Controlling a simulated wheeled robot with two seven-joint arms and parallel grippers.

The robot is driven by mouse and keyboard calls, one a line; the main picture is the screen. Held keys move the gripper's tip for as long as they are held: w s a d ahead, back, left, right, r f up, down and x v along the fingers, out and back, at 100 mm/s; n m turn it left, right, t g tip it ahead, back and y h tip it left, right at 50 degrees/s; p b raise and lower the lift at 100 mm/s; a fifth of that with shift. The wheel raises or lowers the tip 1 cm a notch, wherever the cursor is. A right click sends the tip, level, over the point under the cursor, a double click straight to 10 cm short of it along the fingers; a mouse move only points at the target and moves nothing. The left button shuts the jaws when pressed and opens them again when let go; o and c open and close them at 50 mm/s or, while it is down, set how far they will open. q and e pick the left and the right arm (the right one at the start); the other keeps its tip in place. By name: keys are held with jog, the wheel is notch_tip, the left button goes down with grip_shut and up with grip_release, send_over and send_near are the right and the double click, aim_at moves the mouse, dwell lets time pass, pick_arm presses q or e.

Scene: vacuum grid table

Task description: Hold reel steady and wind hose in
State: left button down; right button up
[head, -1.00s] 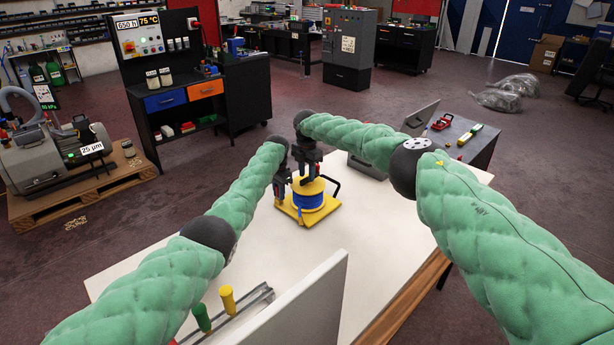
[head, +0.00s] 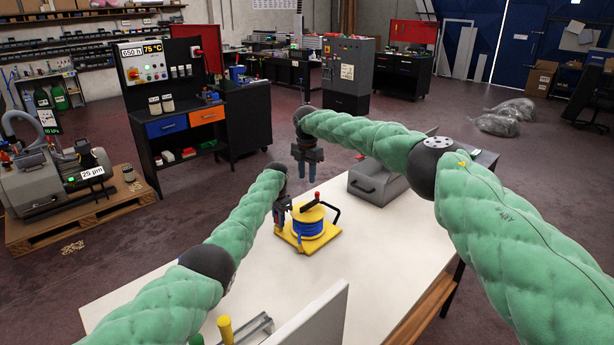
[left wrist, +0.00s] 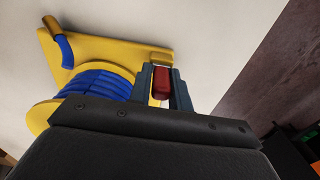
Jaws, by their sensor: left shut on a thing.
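The yellow reel (head: 309,213) with blue hose (head: 309,225) wound on its drum stands on a yellow base plate (head: 325,239) on the white table. Its crank has a black arm and a red knob (head: 318,196) on top. My left gripper (head: 281,224) is at the reel's left side. In the left wrist view my left gripper (left wrist: 163,85) is shut on a red grip (left wrist: 162,80) beside the drum. A short blue hose end (left wrist: 64,48) shows at a corner of the base. My right gripper (head: 307,180) points down, empty and apart, above and behind the reel; its fingers look parted.
A grey case (head: 378,184) stands on the table behind and right of the reel. A white panel (head: 310,318) and a yellow-handled tool (head: 225,328) are at the near edge. The white tabletop (head: 375,245) right of the reel is clear.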

pick_arm(q)
jog(key=c, duration=1.2)
grip_release()
jog(key=shift+r, duration=0.1)
